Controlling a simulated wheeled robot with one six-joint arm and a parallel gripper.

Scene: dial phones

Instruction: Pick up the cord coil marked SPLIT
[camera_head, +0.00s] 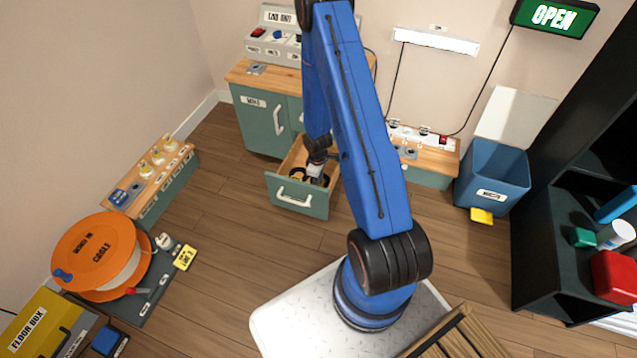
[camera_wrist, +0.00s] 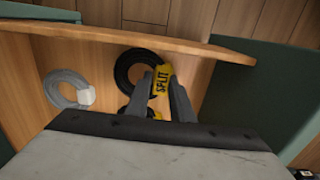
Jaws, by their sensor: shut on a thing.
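The cord coil marked SPLIT is a black coil (camera_wrist: 136,66) with a yellow label reading SPLIT (camera_wrist: 161,80). It is in the open wooden drawer (camera_head: 303,203), which has a green front. My gripper (camera_wrist: 166,88) reaches down into the drawer and is shut on the SPLIT coil at its yellow label. In the head view my gripper (camera_head: 314,172) is inside the drawer, and the coil is partly hidden by it. I cannot tell whether the coil is clear of the drawer floor.
A grey coil with a white plug (camera_wrist: 68,90) lies to the left in the drawer. Another black and yellow item (camera_wrist: 128,112) shows partly behind my fingers. The drawer's wooden wall (camera_wrist: 120,32) is close by.

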